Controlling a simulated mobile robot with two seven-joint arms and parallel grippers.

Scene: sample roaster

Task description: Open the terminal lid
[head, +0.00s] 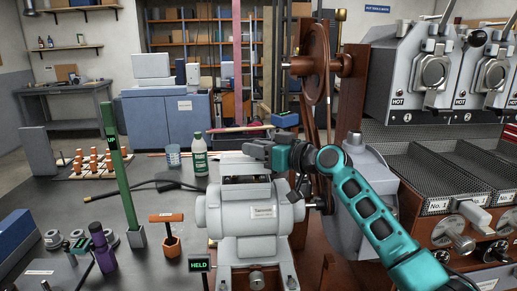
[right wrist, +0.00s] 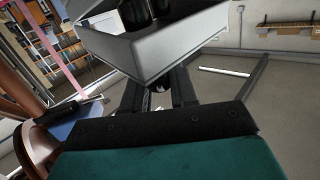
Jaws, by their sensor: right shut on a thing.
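The grey motor (head: 262,214) stands at the centre of the head view, with its terminal box on top. The box mouth (head: 246,179) shows dark inside, and the light grey lid (head: 232,160) stands raised behind it. My right gripper (head: 254,150) is at the lid's upper edge, shut on the lid. In the right wrist view the shut fingers (right wrist: 157,92) meet the underside of a grey box-like part (right wrist: 180,48) with dark cylinders inside. The exact grip is partly hidden. My left gripper is not in view.
A brown wheel (head: 315,62) and post stand right behind my right forearm. A green bottle (head: 200,155) and a glass (head: 173,155) stand behind the motor.

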